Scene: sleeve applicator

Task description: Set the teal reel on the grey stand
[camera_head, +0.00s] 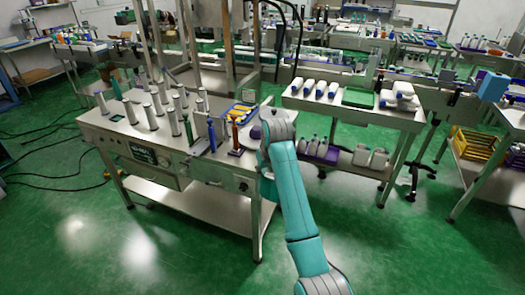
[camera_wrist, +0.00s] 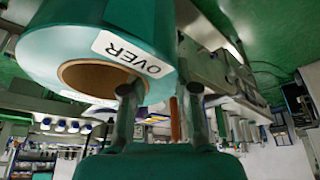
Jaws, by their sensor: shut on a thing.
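The teal reel (camera_wrist: 75,40) fills the upper left of the wrist view, with a brown core (camera_wrist: 90,75) and a white label reading "OVER". My gripper (camera_wrist: 161,92) is shut on the reel's wall, one finger at the core opening and the other outside. In the head view my arm's wrist covers the area by the table's right end, and I cannot make out the reel there. A grey upright stand (camera_head: 200,120) appears on the steel table, between a green post (camera_head: 188,130) and a blue post (camera_head: 212,135). Its base is partly hidden.
The steel table (camera_head: 135,135) also bears several pale grey cones, a red post (camera_head: 236,135) and a blue-edged tray (camera_head: 238,112). A second table (camera_head: 350,115) with white rolls and a green mat stands to the right. Green floor is free in front.

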